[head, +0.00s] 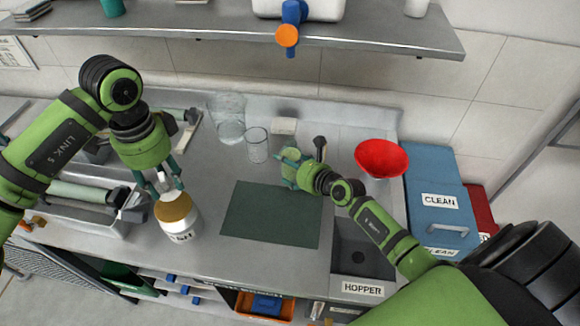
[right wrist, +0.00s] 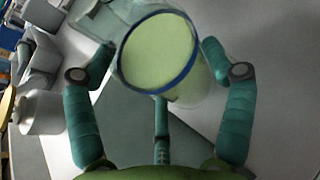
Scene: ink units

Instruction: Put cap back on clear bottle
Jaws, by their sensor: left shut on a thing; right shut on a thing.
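A clear, round bottle (right wrist: 190,95) with pale green inside and a blue ring at its rim is between the fingers of my right gripper (head: 290,170). In the right wrist view its round end faces me. My right gripper is shut on it, above the back of the dark mat. My left gripper (head: 168,186) points down and is shut at a gold-brown round cap (head: 172,208). The cap shows over a white labelled bottle (head: 181,230); whether it touches the bottle, I cannot tell. The white bottle also shows in the right wrist view (right wrist: 40,114).
A tall clear jar (head: 229,120) and a clear glass (head: 256,147) stand behind the dark mat (head: 270,215). A red bowl (head: 382,158) is at the right, near a blue "CLEAN" bin (head: 438,180). The hopper opening (head: 362,258) is at front right. The mat is clear.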

